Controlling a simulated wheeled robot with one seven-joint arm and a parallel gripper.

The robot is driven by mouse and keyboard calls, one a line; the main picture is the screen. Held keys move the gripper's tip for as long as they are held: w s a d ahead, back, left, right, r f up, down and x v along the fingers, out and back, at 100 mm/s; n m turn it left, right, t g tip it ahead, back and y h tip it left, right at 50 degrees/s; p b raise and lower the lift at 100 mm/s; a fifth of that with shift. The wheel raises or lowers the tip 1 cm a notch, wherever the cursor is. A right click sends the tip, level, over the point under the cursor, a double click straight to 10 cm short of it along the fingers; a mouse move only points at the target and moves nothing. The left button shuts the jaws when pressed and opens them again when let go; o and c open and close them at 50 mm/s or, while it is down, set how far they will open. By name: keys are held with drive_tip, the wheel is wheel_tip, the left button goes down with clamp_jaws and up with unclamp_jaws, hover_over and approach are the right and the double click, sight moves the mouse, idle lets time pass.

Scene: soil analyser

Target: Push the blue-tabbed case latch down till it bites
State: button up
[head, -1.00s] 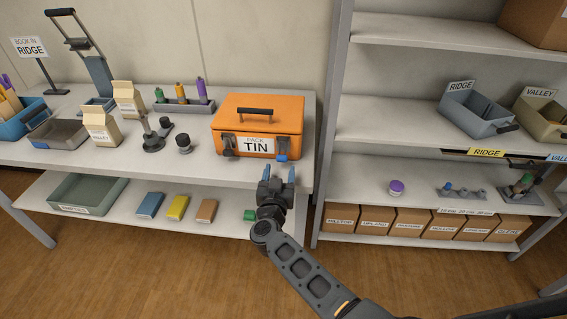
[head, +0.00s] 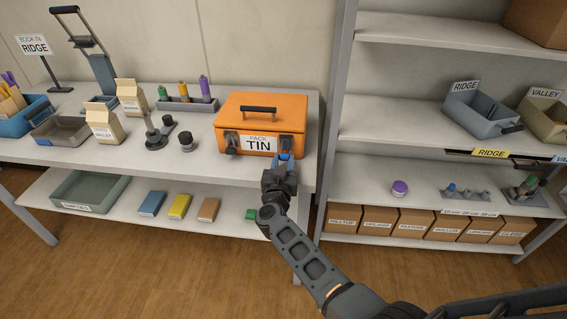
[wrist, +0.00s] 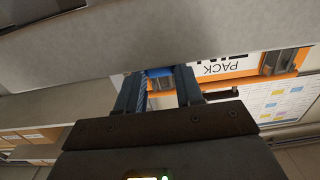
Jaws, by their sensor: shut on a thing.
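The orange case (head: 232,106), labelled PACK TIN, stands on the bench with its lid down and its black handle on top. The blue-tabbed latch (head: 286,143) is on the right of its front. The blue tab (wrist: 160,73) shows between my fingers in the wrist view, where the case appears upside down. My gripper (head: 285,161) is at the front right of the case, shut on the blue tab. The fingers hide part of the latch, so I cannot tell whether it has caught. A second latch (head: 231,141), dark with no blue showing, is on the left of the front.
The bench (head: 215,165) is bare left of the case's front. Dark weights (head: 186,141), cartons (head: 104,125) and a bottle rack (head: 188,104) stand further left. A shelf upright (head: 335,120) rises close on the right.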

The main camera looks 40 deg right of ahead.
drive_tip(key=c, duration=0.4)
drive_tip(key=shift+o, duration=0.2)
drive_tip(key=shift+d+f+b, duration=0.15)
drive_tip(key=shift+f+b, duration=0.3)
drive_tip(key=shift+b, duration=0.75)
drive_tip(key=shift+w+d+t+h+b, duration=0.15)
drive_tip(key=shift+t+h+b, duration=0.3)
drive_tip(key=shift+b, duration=0.3)
drive_tip(key=shift+r, duration=0.1)
drive_tip(key=o, duration=1)
drive_tip(key=shift+o, duration=0.2)
